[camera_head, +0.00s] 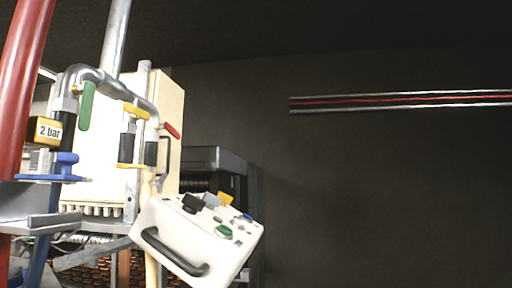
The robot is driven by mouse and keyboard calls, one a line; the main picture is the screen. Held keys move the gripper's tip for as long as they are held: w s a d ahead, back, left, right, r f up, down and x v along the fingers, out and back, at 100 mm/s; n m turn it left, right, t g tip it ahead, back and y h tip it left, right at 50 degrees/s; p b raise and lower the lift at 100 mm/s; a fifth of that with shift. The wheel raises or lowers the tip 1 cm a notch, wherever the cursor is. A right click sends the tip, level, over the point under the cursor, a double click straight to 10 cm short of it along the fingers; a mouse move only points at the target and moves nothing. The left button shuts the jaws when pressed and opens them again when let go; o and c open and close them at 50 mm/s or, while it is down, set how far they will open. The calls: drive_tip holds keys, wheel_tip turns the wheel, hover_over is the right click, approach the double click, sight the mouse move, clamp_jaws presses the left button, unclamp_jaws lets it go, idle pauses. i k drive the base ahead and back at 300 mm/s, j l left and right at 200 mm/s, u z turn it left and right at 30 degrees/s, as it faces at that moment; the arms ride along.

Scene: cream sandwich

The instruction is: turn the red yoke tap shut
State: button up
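A small red handle (171,130), which looks like the red yoke tap, sits at the right of the grey pipework in front of a cream cabinet. It slants down to the right. Its valve body is too small to make out, so I cannot tell whether it is open or shut. My gripper is not in view, and nothing is seen touching the red handle.
Close by are a green handle (86,106), a yellow handle (136,111) and a blue tap (64,165). A thick red pipe (20,85) stands at left. A tilted cream box (170,231) with a black handle is below. The dark right side looks clear.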

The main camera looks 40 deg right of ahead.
sight(170, 132)
drive_tip(key=i+l+z, duration=0.25)
drive_tip(key=l+z, duration=0.2)
drive_tip(key=i+l+z, duration=0.65)
drive_tip(key=z, duration=0.2)
drive_tip(key=i+l+z, duration=0.15)
drive_tip(key=i+z, duration=0.25)
drive_tip(key=i+l, duration=0.1)
drive_tip(key=i, duration=0.65)
drive_tip(key=i+l+u, duration=0.1)
drive_tip(key=i, duration=0.7)
drive_tip(key=i+u, duration=0.25)
drive_tip(key=u, duration=0.15)
drive_tip(key=i+u, duration=0.25)
drive_tip(key=u, duration=0.15)
drive_tip(key=i+l+u, duration=0.1)
drive_tip(key=u, duration=0.3)
drive_tip(key=i+l+u, duration=0.25)
drive_tip(key=u, duration=0.15)
drive_tip(key=i, duration=0.05)
